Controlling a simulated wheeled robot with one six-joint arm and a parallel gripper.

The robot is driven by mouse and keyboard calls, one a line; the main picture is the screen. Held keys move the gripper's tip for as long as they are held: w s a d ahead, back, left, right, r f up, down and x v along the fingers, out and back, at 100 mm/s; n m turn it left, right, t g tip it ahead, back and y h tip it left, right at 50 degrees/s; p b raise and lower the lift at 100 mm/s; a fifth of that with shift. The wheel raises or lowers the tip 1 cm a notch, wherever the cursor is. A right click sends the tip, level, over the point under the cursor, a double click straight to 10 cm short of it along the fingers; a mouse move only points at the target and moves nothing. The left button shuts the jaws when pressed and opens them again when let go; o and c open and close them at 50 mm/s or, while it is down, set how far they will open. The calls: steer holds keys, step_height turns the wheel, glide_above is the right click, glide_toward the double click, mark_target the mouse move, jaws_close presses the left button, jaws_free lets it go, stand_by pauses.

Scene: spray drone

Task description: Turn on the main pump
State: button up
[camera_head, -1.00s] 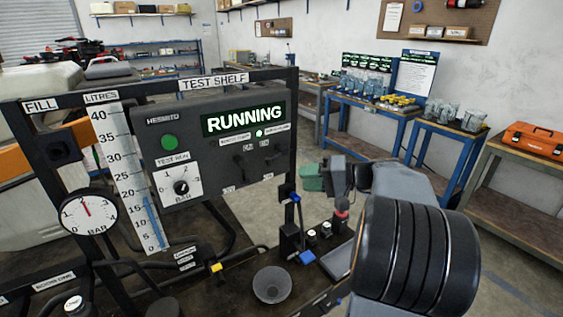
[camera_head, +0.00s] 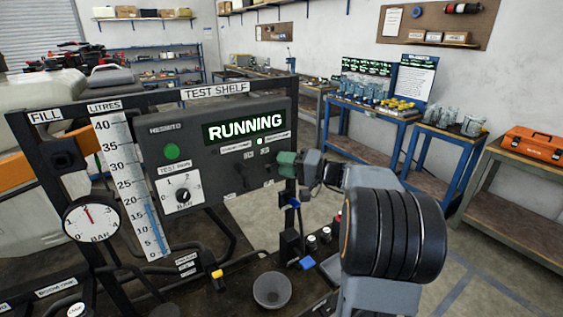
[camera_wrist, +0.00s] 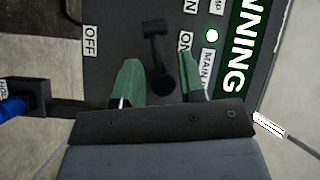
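The dark control panel (camera_head: 225,165) shows RUNNING on its display (camera_head: 244,128). Two black levers sit below: a left one (camera_head: 242,176) and a right one, partly hidden by my gripper. My gripper (camera_head: 287,164), with green fingertips, is at the panel's right edge. In the wrist view my gripper (camera_wrist: 160,85) is open, with a black lever (camera_wrist: 156,48) between its fingers. There are visible gaps on both sides. That lever lies between an OFF label (camera_wrist: 90,41) and an ON label (camera_wrist: 185,42), near a label starting MAIN (camera_wrist: 205,70). A small lamp (camera_wrist: 211,36) beside it glows.
A green button (camera_head: 171,151) and a dial (camera_head: 182,195) are on the panel's left. A pressure gauge (camera_head: 90,217) and litre scale (camera_head: 130,190) stand further left. A funnel (camera_head: 271,290) and a blue valve handle (camera_head: 306,263) are below. Workbenches are behind.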

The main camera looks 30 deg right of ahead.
steer(key=shift+w+a, duration=0.5)
steer(key=c, duration=0.6)
steer(key=b, duration=0.2)
steer(key=shift+f+m+b, duration=0.35)
steer(key=shift+m+b, duration=0.05)
steer(key=shift+r+m+t+y+b, duration=0.6)
steer(key=shift+m+t+b, duration=0.2)
steer(key=shift+m+b, duration=0.25)
steer(key=o, duration=0.6)
